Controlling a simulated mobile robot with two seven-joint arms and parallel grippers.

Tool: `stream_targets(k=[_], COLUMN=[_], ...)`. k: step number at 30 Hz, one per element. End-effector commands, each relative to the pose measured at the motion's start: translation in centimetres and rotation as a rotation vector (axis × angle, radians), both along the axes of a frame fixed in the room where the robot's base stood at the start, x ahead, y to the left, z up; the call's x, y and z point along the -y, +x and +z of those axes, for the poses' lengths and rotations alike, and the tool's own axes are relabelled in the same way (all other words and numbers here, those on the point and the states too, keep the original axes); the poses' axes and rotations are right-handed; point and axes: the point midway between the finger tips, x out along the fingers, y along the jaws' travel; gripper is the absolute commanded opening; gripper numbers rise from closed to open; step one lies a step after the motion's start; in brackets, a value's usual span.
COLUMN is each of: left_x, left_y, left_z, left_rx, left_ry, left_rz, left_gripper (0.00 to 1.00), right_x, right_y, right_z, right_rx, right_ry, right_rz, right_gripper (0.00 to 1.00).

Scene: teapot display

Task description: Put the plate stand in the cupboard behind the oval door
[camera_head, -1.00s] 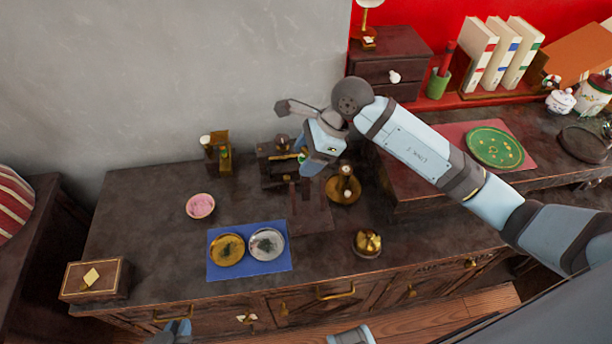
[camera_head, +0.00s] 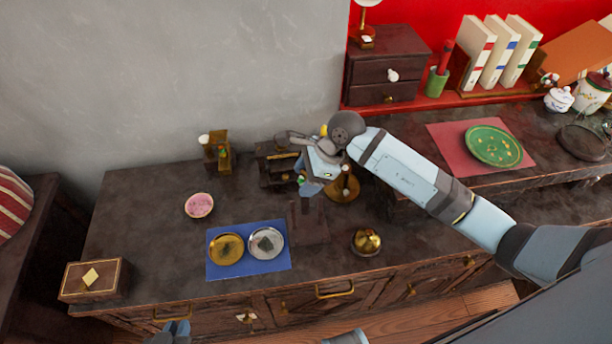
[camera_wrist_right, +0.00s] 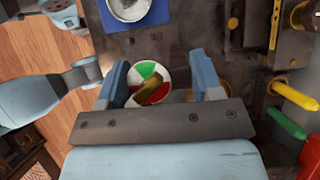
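A dark wooden piece (camera_head: 308,222) on the sideboard, right of the blue mat, may be the plate stand; its shape blends into the dark top. My right gripper (camera_head: 306,187) is above and behind it. In the right wrist view the right gripper (camera_wrist_right: 160,82) is open, its fingers wide apart with nothing held. A round white, green and red thing with a brass part (camera_wrist_right: 148,85) shows beyond the fingers. My left gripper (camera_head: 178,330) is low at the front edge; its opening is unclear. The sideboard doors are seen steeply from above; I cannot make out the oval one.
The blue mat (camera_head: 225,273) carries a gold and a silver dish. A brass dome (camera_head: 367,241), a pink bowl (camera_head: 199,205) and a dark rack (camera_head: 274,176) stand around. A dark box (camera_head: 94,280) is at the left. Bare top lies between bowl and box.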

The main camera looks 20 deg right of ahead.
Motion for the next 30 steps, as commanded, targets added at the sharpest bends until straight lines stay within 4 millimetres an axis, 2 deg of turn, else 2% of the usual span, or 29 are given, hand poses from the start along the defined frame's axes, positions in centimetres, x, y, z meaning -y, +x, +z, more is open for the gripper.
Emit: stream_targets(k=[1,3,11,15,30], left_x=[0.0,0.0,0.0,0.1,0.1], left_y=[0.0,0.0,0.0,0.0,0.0], left_z=[0.0,0.0,0.1,0.3,-0.5], left_rx=[-0.001,-0.001,0.000,0.003,-0.005], left_ry=[0.000,-0.001,-0.001,-0.001,-0.005], left_rz=[0.000,0.001,0.000,-0.001,0.002], left_gripper=[0.18,0.18,0.18,0.18,0.18], right_x=[0.0,0.0,0.0,0.4,5.2], right_y=[0.0,0.0,0.0,0.0,-0.9], right_z=[0.0,0.0,0.1,0.9,9.2], right_rx=[0.000,0.000,0.000,0.003,0.003], right_ry=[0.000,0.000,0.000,-0.001,-0.002], right_rz=[0.000,0.000,0.000,-0.001,-0.001], right_gripper=[0.71,0.85,0.85,0.85,0.85])
